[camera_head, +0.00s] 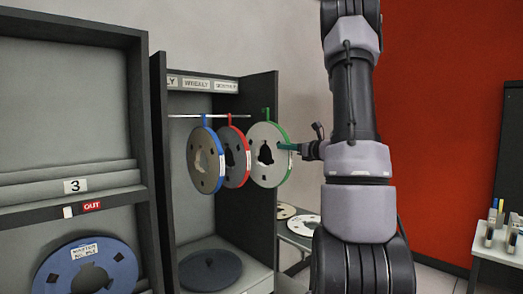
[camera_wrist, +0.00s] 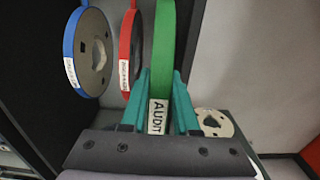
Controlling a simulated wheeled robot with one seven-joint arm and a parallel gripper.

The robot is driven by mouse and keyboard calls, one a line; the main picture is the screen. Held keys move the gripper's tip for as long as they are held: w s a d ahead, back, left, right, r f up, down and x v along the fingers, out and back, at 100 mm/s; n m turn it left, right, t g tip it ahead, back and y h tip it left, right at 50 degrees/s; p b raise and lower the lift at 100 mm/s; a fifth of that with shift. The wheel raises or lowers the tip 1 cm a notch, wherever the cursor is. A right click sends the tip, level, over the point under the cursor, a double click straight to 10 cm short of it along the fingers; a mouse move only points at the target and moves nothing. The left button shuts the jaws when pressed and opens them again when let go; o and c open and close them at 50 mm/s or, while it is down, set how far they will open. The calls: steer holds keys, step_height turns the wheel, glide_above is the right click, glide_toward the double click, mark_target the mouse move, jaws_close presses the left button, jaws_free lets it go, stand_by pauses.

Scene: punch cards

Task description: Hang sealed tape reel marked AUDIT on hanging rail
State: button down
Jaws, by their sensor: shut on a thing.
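A tape reel with a green band (camera_head: 267,155) is upright at the right end of the hanging rail (camera_head: 205,116). Its green hook tab reaches up near the rail's right end; I cannot tell whether it bears on the rail. In the wrist view the green reel (camera_wrist: 164,45) carries a white label reading AUDIT (camera_wrist: 157,117). My gripper (camera_head: 290,147) is shut on this reel at its right edge. In the wrist view the teal fingers of my gripper (camera_wrist: 160,103) stand on both sides of the green band.
A blue-banded reel (camera_head: 205,160) and a red-banded reel (camera_head: 236,157) hang on the rail just left of the green one. The cabinet's right side panel (camera_head: 263,95) stands close behind. A dark reel (camera_head: 210,270) lies on the cabinet floor. Loose reels (camera_head: 304,225) lie on a low table.

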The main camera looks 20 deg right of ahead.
steer(key=v, duration=0.7)
stand_by(0.5)
steer(key=shift+s+r, duration=0.1)
